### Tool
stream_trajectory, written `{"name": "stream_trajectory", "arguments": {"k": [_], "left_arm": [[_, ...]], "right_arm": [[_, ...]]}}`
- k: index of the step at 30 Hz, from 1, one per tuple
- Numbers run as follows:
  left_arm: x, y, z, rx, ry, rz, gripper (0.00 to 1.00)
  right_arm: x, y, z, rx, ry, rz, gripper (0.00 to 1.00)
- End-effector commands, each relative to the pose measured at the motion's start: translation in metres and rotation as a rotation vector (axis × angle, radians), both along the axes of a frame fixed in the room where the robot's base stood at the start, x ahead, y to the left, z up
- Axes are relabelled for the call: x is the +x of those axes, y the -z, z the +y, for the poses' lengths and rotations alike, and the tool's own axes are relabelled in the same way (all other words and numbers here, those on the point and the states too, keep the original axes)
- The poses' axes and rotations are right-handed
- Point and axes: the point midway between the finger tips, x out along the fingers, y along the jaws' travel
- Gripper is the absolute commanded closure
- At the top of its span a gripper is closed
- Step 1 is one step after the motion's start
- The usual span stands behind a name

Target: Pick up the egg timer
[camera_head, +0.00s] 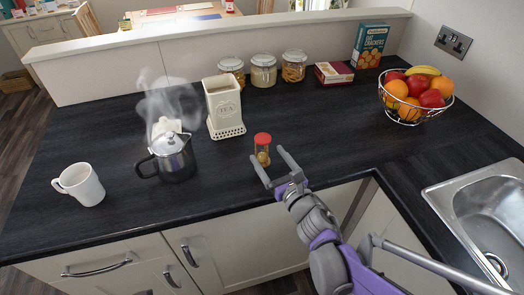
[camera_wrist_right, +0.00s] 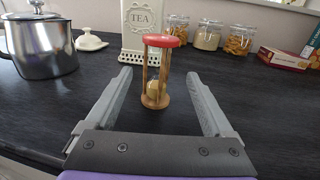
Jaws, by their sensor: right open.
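The egg timer (camera_head: 262,150) is a small hourglass with a red top and wooden posts, standing upright on the dark worktop. It also shows in the right wrist view (camera_wrist_right: 156,85), straight ahead between the fingers, with sand in its lower part. My right gripper (camera_head: 268,167) is open and empty, low over the worktop, with one finger to each side of the timer's near side. The wrist view shows its fingertips (camera_wrist_right: 160,82) apart from the timer, with a gap on both sides. My left gripper is not in view.
A steaming metal pot (camera_head: 174,160) and a white mug (camera_head: 80,184) stand left. A cream TEA canister (camera_head: 223,103) stands behind the timer. Glass jars (camera_head: 263,71), boxes (camera_head: 333,73) and a fruit basket (camera_head: 412,110) line the back. A sink (camera_head: 490,215) is right.

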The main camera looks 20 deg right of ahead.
Motion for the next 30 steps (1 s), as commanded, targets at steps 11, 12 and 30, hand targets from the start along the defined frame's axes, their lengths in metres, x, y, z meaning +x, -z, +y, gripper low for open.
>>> {"name": "stream_trajectory", "arguments": {"k": [11,12,30], "left_arm": [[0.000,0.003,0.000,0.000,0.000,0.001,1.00],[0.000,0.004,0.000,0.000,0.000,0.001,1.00],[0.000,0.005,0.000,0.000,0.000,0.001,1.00]], "right_arm": [[0.039,0.003,0.011,0.004,0.000,0.002,0.13],[0.046,0.004,0.013,0.003,0.000,0.002,0.13],[0.070,0.004,0.018,0.003,0.002,0.001,0.36]]}}
